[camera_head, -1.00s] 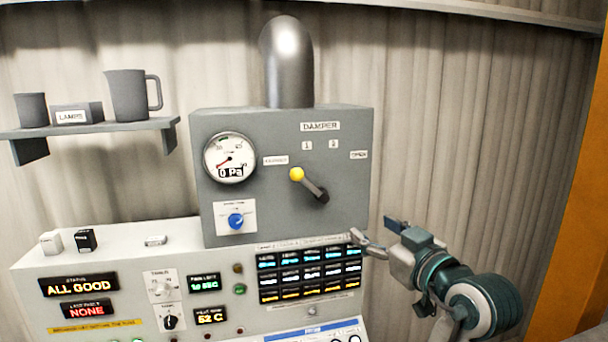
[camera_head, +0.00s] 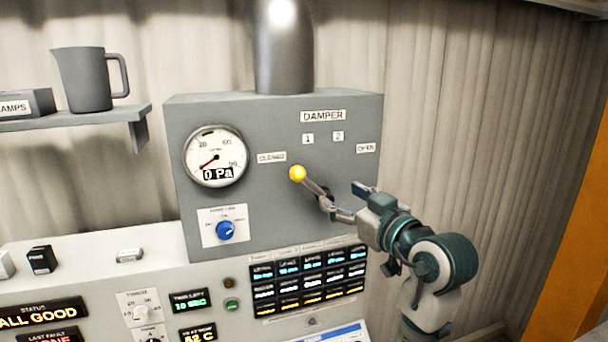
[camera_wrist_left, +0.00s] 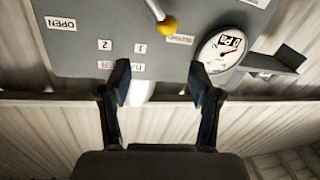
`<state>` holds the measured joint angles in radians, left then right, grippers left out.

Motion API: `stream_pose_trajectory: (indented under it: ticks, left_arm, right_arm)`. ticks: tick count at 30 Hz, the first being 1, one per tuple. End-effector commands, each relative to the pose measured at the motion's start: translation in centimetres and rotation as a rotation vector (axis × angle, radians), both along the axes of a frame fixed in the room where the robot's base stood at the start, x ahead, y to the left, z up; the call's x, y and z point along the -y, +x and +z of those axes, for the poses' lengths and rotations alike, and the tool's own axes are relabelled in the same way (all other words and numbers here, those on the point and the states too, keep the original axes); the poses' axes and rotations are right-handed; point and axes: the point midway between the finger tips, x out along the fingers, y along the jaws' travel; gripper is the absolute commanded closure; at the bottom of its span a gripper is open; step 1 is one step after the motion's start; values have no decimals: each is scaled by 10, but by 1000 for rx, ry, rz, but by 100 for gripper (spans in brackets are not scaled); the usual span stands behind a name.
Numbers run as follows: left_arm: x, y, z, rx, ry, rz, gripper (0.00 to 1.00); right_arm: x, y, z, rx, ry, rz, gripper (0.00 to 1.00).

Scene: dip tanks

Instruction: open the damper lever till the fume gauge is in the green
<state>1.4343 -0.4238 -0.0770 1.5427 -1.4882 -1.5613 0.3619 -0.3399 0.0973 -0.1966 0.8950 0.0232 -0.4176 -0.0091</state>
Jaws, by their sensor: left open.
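The damper lever (camera_head: 314,187) is a dark arm with a yellow knob (camera_head: 297,173), tilted up-left toward the CLOSED label (camera_head: 272,157). The knob also shows at the top of the upside-down left wrist view (camera_wrist_left: 167,25). The round white fume gauge (camera_head: 215,157) reads 0 Pa, its red needle pointing lower left; a small green band is near its top. It also shows in the wrist view (camera_wrist_left: 228,50). My left gripper (camera_head: 347,201) is open and empty, just right of the lever's pivot, partly overlapping it in view; contact cannot be told. My right gripper is not in view.
The grey damper box (camera_head: 270,232) carries labels 1, 2 and OPEN (camera_head: 366,148), a blue knob (camera_head: 225,230) and a pipe (camera_head: 284,50) on top. A console (camera_head: 150,270) stands below. A shelf (camera_head: 75,122) with a jug (camera_head: 88,78) is at left.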

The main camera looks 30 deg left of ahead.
Motion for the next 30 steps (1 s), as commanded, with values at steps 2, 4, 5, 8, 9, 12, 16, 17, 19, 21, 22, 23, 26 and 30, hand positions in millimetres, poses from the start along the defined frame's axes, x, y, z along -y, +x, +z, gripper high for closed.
stream_pose_trajectory:
  ticks: [2,4,5,8,9,12,16,17,19,21,22,23,26,30]
  left_arm:
    - [-27,10,-1,-2,-9,3,37]
    - [-47,19,-1,-1,-12,5,37]
    - [-56,22,-2,-2,-14,6,37]
    - [-84,33,-3,-1,-17,6,37]
    - [-93,37,-3,0,-17,8,37]
    - [-107,46,-2,0,-14,7,37]
    - [-112,56,0,-1,-6,5,37]
    - [-114,58,0,-1,-6,5,37]
    - [-114,61,0,-2,-4,4,37]
    - [-113,63,0,-2,-2,4,37]
    - [-113,63,0,-2,-1,3,37]
    - [-113,63,0,-2,-1,3,37]
    - [-117,63,0,-1,-4,2,37]
    - [-124,63,-2,0,-9,3,42]
  right_arm:
    - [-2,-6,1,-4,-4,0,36]
    - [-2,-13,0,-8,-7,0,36]
    - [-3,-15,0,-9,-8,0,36]
    - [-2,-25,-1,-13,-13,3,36]
    - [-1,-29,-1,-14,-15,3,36]
    - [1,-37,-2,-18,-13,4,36]
    - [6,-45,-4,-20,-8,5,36]
    - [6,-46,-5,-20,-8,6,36]
    - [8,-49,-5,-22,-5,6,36]
    - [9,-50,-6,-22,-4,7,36]
    - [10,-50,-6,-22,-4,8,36]
    - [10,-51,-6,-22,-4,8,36]
    - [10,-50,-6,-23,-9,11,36]
    - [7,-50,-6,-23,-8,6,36]
